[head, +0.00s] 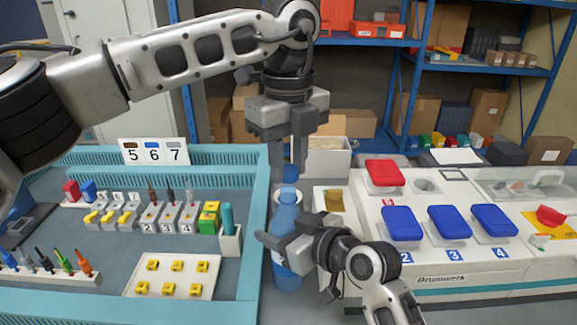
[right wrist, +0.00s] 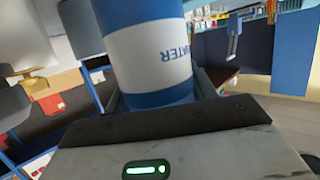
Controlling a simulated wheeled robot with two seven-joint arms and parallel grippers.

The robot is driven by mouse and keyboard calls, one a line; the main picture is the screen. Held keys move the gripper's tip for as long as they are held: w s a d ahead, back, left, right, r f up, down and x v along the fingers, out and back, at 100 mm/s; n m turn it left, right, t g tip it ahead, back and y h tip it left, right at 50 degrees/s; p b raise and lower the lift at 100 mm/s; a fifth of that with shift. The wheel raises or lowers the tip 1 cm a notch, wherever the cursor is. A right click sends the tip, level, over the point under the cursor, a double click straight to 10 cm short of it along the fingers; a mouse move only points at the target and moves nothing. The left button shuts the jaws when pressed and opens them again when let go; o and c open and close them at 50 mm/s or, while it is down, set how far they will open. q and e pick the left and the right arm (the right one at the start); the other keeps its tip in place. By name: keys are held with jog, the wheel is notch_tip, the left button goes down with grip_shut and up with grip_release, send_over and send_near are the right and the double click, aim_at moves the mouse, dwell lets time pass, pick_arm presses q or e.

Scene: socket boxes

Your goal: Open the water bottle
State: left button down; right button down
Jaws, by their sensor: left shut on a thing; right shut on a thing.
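The blue water bottle (head: 286,222) stands upright between the teal tray and the white machine in the head view. My right gripper (head: 286,250) is shut around its body from the right. In the right wrist view the bottle (right wrist: 150,55) fills the upper middle, with a white "WATER" label upside down. My left gripper (head: 292,165) points down from above and is shut on the blue cap (head: 291,174). The cap is directly over the bottle's top. Whether the cap still touches the neck is hard to tell.
A teal-edged tray (head: 258,215) with small blocks, screwdrivers and connectors lies left of the bottle. The white machine (head: 450,265) with red and blue lids stands close on the right. Blue shelves (head: 420,68) with boxes stand behind. Room around the bottle is narrow.

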pick_arm(q)
jog(key=shift+r, duration=1.4)
pick_arm(e)
jog(key=shift+c, duration=2.1)
grip_release()
